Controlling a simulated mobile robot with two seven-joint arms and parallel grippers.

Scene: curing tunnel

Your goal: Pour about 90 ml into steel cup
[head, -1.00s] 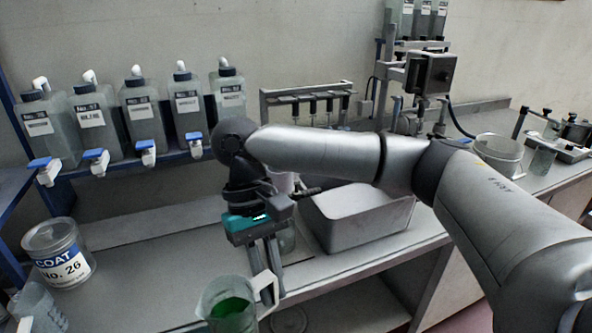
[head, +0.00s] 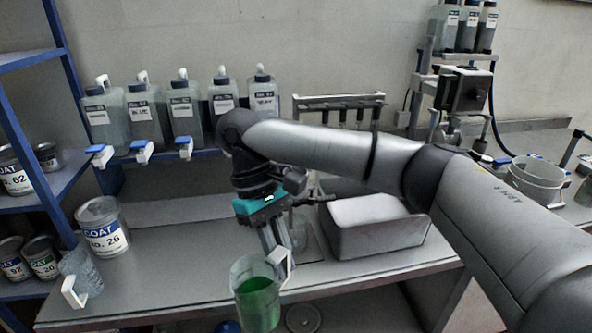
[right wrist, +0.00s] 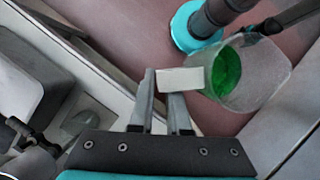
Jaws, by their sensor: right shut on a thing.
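My right gripper (head: 283,262) is shut on the white handle of a clear jug (head: 240,270) that holds green liquid (head: 258,305). The jug looks about upright and hangs in front of the bench's front edge. In the right wrist view, the fingers (right wrist: 167,90) are on the jug's handle (right wrist: 180,80), the green liquid (right wrist: 226,72) shows inside, and the floor lies beneath. A clear or greyish vessel (head: 299,232) stands on the bench just behind the gripper, partly hidden; I cannot tell whether it is the steel cup. My left gripper is not in view.
A grey bin (head: 375,238) stands on the bench right of the gripper. A can labelled No. 26 (head: 103,232) and another clear jug (head: 82,270) stand at the left. Several bottles with taps line the back shelf (head: 150,158). The bench between can and gripper is clear.

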